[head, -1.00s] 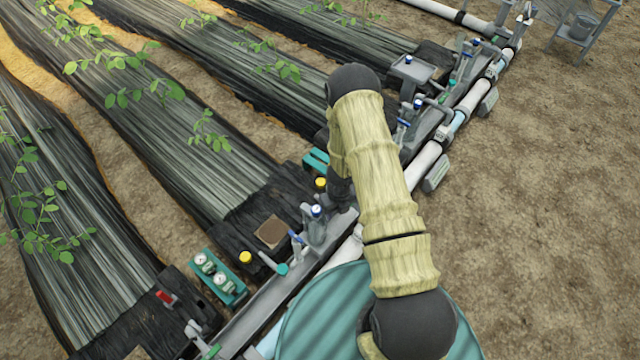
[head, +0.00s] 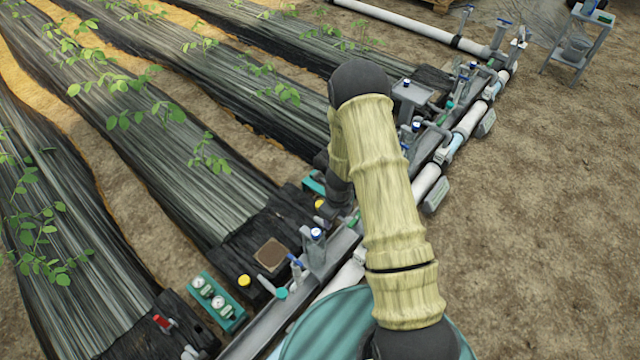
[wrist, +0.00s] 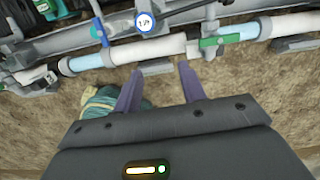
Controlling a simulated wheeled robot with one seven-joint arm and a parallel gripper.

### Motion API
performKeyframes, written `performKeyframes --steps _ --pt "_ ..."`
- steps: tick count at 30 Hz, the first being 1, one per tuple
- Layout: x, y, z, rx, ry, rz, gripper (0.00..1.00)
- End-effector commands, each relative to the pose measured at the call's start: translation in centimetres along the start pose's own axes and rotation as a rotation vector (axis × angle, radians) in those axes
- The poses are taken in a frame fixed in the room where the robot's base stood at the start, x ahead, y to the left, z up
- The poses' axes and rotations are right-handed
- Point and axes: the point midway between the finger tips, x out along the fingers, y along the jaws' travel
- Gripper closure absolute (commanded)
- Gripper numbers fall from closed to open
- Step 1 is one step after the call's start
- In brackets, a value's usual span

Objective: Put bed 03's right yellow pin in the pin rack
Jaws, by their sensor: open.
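Two yellow-capped pins stand at the end of a film-covered bed, on either side of a brown square plate (head: 271,254). The right yellow pin (head: 319,204) is close to my arm in the head view; the left one (head: 244,281) is nearer the gauges. I cannot read a bed number. A teal block (head: 314,185), partly hidden by my arm, lies just beyond the right pin; I cannot tell if it is the pin rack. My gripper (wrist: 159,80) is open and empty in the wrist view, its fingers over soil beside the pipe. The head view hides it behind my arm.
A white pipe (wrist: 140,48) with blue and green valves crosses the wrist view. A teal box with two gauges (head: 217,302) and a red-handled valve (head: 162,322) stand at lower left. A small grey stand (head: 575,45) is at upper right. Bare soil lies right of the pipe.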

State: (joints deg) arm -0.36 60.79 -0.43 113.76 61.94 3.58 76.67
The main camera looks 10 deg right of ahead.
Motion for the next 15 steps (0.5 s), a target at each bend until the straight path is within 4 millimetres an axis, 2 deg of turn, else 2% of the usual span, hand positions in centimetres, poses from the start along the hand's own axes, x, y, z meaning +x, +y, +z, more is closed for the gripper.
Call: performKeyframes --steps 1,7,15 --pt "-2.4 0.0 0.6 -0.113 -0.023 -0.006 0.59" --pt "-10.2 0.9 1.1 -0.592 -0.072 -0.032 0.59" --pt "-19.5 3.3 -0.6 -1.235 -0.082 -0.093 0.59"
